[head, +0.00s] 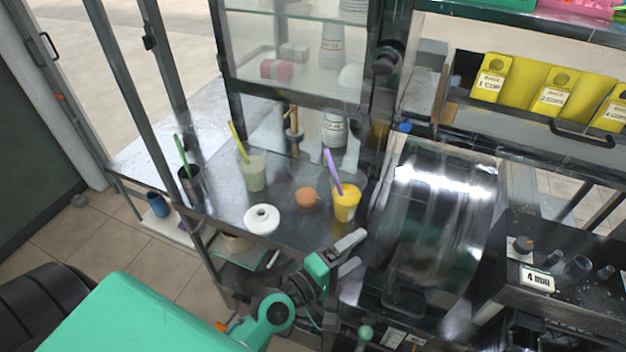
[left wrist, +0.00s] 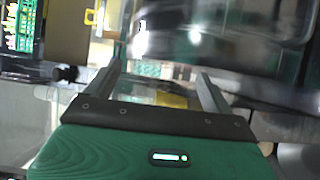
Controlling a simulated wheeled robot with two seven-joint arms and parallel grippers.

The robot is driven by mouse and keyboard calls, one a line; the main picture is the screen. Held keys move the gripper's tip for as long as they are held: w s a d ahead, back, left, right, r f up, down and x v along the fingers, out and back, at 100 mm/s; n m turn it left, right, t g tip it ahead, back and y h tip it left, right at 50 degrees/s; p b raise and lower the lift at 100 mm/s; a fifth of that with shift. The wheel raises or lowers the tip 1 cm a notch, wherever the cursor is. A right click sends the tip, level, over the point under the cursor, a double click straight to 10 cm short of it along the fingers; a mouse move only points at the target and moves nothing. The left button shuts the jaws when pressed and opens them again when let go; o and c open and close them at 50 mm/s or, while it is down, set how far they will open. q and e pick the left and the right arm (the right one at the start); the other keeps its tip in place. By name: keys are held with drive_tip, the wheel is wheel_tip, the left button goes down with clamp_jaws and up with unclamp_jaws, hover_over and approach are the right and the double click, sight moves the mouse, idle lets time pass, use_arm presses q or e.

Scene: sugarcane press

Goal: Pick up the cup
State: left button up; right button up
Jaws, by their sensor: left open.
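A yellow cup (head: 346,208) with a purple straw stands upright on the dark metal counter. A pale green cup (head: 255,176) with a yellow straw and a dark metal cup (head: 191,184) with a green straw stand to its left. Which cup is meant, I cannot tell. My left gripper (head: 360,250) is open, with its fingers just below the yellow cup in the head view and apart from it. In the left wrist view, my open left gripper (left wrist: 158,80) has a blurred yellow patch between its fingers; I cannot tell what it is. My right gripper is not in view.
A white round jar (head: 262,219) and an orange round item (head: 306,197) sit near the cups. A shiny metal drum (head: 438,235) stands close on the right. A glass cabinet (head: 300,15) rises behind. A blue cup (head: 157,205) is on a lower shelf.

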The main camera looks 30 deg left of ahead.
sight(305, 196)
use_arm(q)
drive_tip(key=w+a+n+t+y, duration=0.1)
drive_tip(key=a+n+y, duration=0.2)
drive_tip(key=n, duration=0.3)
drive_tip(key=w+a+n+t+y, duration=0.1)
drive_tip(key=w+a+n+y, duration=0.1)
drive_tip(key=n+y, duration=0.3)
drive_tip(key=w+a+n+t+y, duration=0.1)
drive_tip(key=a+n+y, duration=0.3)
drive_tip(key=n, duration=0.5)
drive_tip(key=shift+w+a+r+t, duration=0.25)
drive_tip(key=shift+w+t, duration=0.05)
drive_tip(key=shift+w, duration=0.15)
drive_tip(key=a+f+n+g+y, duration=0.1)
drive_tip(key=n, duration=0.1)
drive_tip(key=a+f+n+g+y, duration=0.1)
drive_tip(key=n, duration=0.1)
drive_tip(key=a+f+n+g+y, duration=0.1)
drive_tip(key=n, duration=0.2)
drive_tip(key=shift+a+f+y, duration=0.35)
drive_tip(key=shift+y, duration=0.05)
drive_tip(key=p+x, duration=0.3)
drive_tip(key=x, duration=0.4)
drive_tip(key=shift+w+a+f, duration=0.15)
drive_tip(key=shift+a, duration=0.1)
drive_tip(key=shift+p+x, duration=0.9)
drive_tip(key=shift+x, duration=2.25)
drive_tip(key=shift+f, duration=0.15)
drive_tip(key=c, duration=1.1)
drive_tip(key=shift+o, duration=0.2)
